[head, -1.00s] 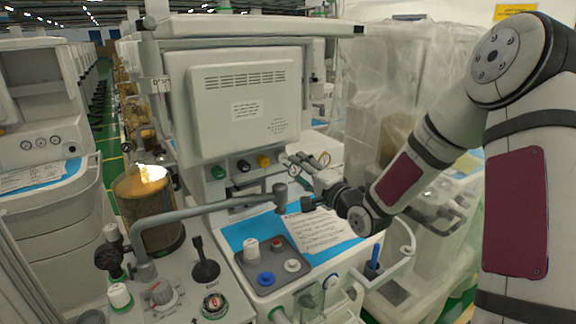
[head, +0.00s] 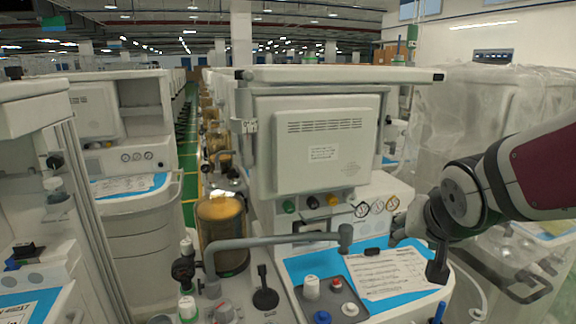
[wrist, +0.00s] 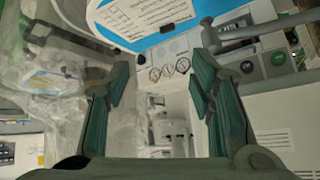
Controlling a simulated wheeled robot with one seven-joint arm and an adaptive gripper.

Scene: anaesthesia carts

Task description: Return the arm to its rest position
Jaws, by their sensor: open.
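My gripper (head: 418,246) is at the right of the head view, beside the front machine's blue-topped work surface (head: 300,266) and near the printed sheet (head: 393,274) on it. In the wrist view, my gripper (wrist: 162,82) has its two green-padded fingers wide apart with nothing between them. Beyond the gap are the gauges (wrist: 168,71) and pale machine parts. My arm enters from the right edge of the head view, bent at a dark joint. In the head view, the machine and paper behind the gripper make its exact distance hard to tell.
A grey jointed pipe (head: 270,242) reaches over the work surface. The anaesthesia machine's upper housing (head: 325,140) stands behind it. A plastic-wrapped machine (head: 480,120) is close on the right. More carts (head: 125,150) stand at left beside a green-floored aisle (head: 188,180).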

